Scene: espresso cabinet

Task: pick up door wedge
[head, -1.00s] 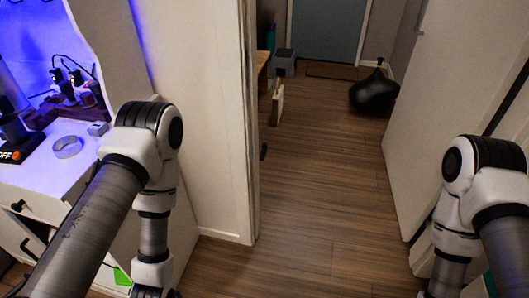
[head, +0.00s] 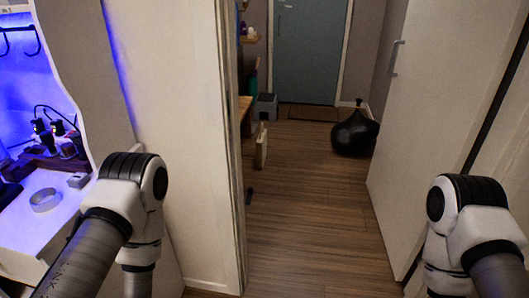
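No other thing in view looks like a wedge. Both of my arms show at the lower left and lower right, well in front of it. Both grippers are below the bottom edge of the picture.
A white door (head: 432,110) stands open at the right. A white wall panel (head: 175,130) is at the left, beside a blue-lit cabinet top with a ring (head: 45,199). A black bag-like object (head: 355,134) lies far back. The wooden floor (head: 310,220) between is clear.

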